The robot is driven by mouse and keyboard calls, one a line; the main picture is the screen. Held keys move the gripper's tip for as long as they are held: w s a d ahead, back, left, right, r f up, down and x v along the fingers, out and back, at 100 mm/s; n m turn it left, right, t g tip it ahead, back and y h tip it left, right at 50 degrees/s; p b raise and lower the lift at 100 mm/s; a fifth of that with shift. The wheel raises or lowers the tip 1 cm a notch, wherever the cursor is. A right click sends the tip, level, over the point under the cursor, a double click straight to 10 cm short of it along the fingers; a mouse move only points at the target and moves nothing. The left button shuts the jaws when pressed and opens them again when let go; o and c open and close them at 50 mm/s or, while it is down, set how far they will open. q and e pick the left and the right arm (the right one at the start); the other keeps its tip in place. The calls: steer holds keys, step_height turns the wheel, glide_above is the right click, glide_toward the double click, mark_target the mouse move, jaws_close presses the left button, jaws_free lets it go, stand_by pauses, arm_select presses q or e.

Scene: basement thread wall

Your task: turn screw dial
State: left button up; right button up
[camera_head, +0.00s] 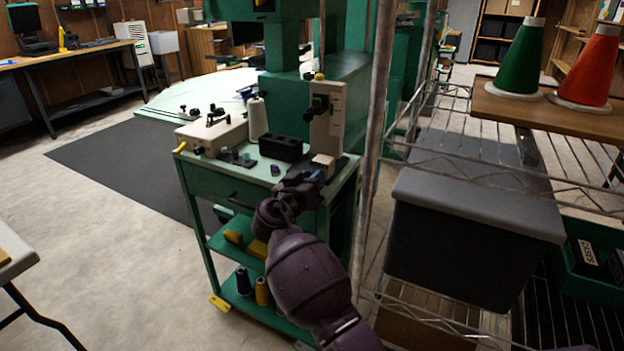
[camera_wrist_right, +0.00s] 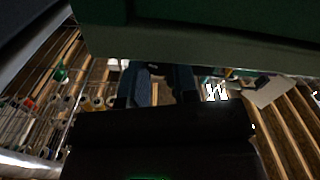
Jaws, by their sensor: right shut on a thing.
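My right arm reaches up from the bottom of the head view to a green cart (camera_head: 190,185). Its dark gripper (camera_head: 312,180) is at the cart top's front right edge, just below the foot of an upright cream machine (camera_head: 328,125). A black knob (camera_head: 318,104) shows higher on this machine, apart from the gripper. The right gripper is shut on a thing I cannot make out. In the right wrist view the two bluish fingers (camera_wrist_right: 162,85) show below a broad dark green edge (camera_wrist_right: 200,45). I cannot pick out the screw dial for certain. My left gripper is not in view.
A metal post (camera_head: 373,140) and wire shelving with a grey-lidded bin (camera_head: 470,200) stand close on the right.

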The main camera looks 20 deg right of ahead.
steer(key=o, duration=0.9)
steer(key=p+v, duration=0.1)
steer(key=v, duration=1)
